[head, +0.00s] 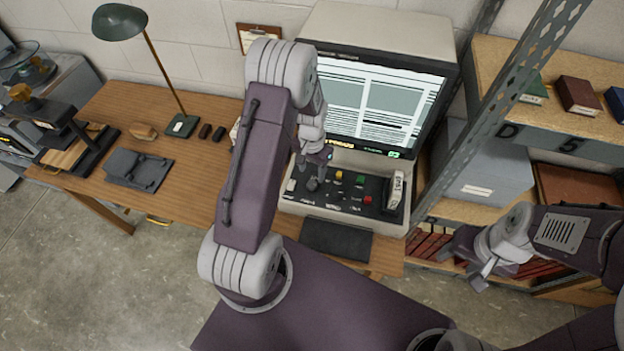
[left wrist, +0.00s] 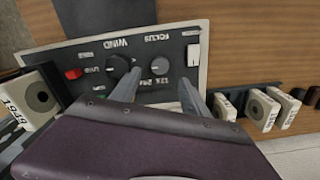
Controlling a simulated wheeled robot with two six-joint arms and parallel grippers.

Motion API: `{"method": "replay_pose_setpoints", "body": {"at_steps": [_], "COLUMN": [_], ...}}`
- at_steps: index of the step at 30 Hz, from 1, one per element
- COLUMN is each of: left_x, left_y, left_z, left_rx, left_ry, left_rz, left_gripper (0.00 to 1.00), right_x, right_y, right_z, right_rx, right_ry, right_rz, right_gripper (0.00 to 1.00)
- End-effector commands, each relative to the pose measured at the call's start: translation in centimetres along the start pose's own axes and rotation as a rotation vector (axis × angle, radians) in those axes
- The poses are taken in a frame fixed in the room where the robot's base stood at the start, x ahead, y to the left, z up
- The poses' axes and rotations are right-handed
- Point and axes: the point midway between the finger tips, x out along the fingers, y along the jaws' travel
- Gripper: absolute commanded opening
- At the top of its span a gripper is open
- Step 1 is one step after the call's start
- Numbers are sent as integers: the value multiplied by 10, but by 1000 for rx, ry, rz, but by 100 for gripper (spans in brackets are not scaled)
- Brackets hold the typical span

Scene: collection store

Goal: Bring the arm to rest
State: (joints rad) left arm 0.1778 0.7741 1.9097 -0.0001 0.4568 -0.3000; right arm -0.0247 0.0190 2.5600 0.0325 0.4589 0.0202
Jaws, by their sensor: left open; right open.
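My left arm reaches across the middle of the head view, over the desk. Its gripper (head: 316,160) is over the left part of the reader's control panel (head: 345,208), partly hidden by the arm. In the left wrist view its two fingers (left wrist: 160,90) are apart with nothing between them, in front of the panel (left wrist: 205,45). The wind knob (left wrist: 118,68) and focus knob (left wrist: 160,66) show close to the fingers; contact cannot be told. My right gripper (head: 483,272) is open and empty at the right, in front of the shelving.
The microfilm reader's lit screen (head: 375,105) stands behind the panel. A metal rack post (head: 510,95) and shelves with boxes (head: 480,170) are at the right. A desk lamp (head: 122,22) and a dark stand (head: 70,130) are at the left. White labelled boxes (left wrist: 265,108) lie near the panel.

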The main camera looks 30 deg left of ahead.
Motion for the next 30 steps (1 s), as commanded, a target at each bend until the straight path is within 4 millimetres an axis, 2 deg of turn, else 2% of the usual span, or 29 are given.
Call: {"method": "replay_pose_setpoints", "body": {"at_steps": [3,6,20,22,24,26,28,30], "left_x": [-15,-21,-21,-24,-44,-66,-89,-104], "left_y": [0,0,0,4,10,24,44,62], "left_z": [-1,0,0,-5,-20,-19,-3,23], "left_rx": [0,0,0,13,40,73,100,93], "left_ry": [2,0,-1,13,72,116,155,176], "left_rz": [-1,0,0,-4,-21,-30,-34,-28], "left_gripper": [54,54,54,54,54,54,54,54], "right_x": [3,3,3,6,10,16,22,26], "right_y": [0,0,0,0,0,0,0,0], "right_z": [0,0,0,1,1,2,2,3], "right_rx": [0,0,0,0,0,0,0,0], "right_ry": [0,0,0,0,0,0,0,0], "right_rz": [0,0,0,0,0,0,0,0], "right_gripper": [54,54,54,54,54,54,54,54]}}
